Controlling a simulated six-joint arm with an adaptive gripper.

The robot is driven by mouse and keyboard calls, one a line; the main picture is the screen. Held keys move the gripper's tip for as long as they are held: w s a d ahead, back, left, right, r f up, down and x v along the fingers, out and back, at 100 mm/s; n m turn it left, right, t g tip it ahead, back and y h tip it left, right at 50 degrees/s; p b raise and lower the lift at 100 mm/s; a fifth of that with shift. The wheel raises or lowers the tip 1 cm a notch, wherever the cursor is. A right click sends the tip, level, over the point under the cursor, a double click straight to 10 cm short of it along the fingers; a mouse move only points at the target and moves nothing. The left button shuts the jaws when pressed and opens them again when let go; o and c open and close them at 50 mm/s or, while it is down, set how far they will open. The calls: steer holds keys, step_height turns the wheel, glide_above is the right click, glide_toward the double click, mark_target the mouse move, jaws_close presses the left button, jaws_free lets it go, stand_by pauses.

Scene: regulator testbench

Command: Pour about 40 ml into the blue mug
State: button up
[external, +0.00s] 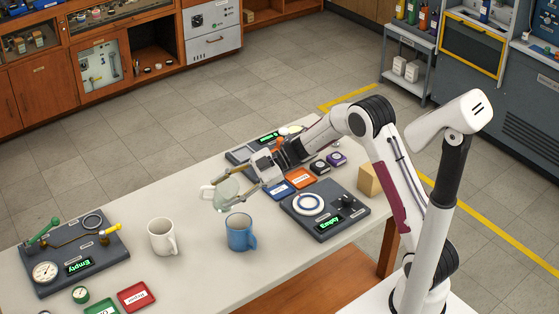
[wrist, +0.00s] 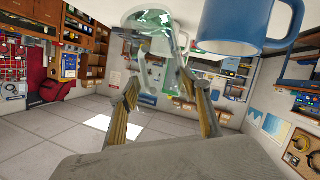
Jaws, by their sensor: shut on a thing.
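My gripper (external: 229,193) is shut on a clear, green-tinted glass vessel (external: 226,188), held above the table behind the blue mug. No stream of liquid is visible.
A white mug (external: 161,238) stands left of the blue mug. A dark gauge panel (external: 60,284) reading "Empty" lies at left. A dark device with a round plate (external: 318,222) lies at right, near blue and orange trays (external: 302,178).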

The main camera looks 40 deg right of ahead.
mark_target(214, 201)
steer(key=shift+w+a+f+m+g, duration=0.1)
steer(key=shift+w+f+m+g, duration=0.3)
steer(key=shift+f, duration=0.25)
steer(key=shift+w+a+f+m+g, duration=0.15)
steer(key=shift+w+f+m+g, duration=0.25)
steer(key=shift+f+m, duration=0.2)
steer(key=shift+w+a+f+m+g, duration=0.1)
steer(key=shift+w+f+m+g, duration=0.3)
steer(key=shift+f, duration=0.3)
steer(key=shift+r, duration=0.1)
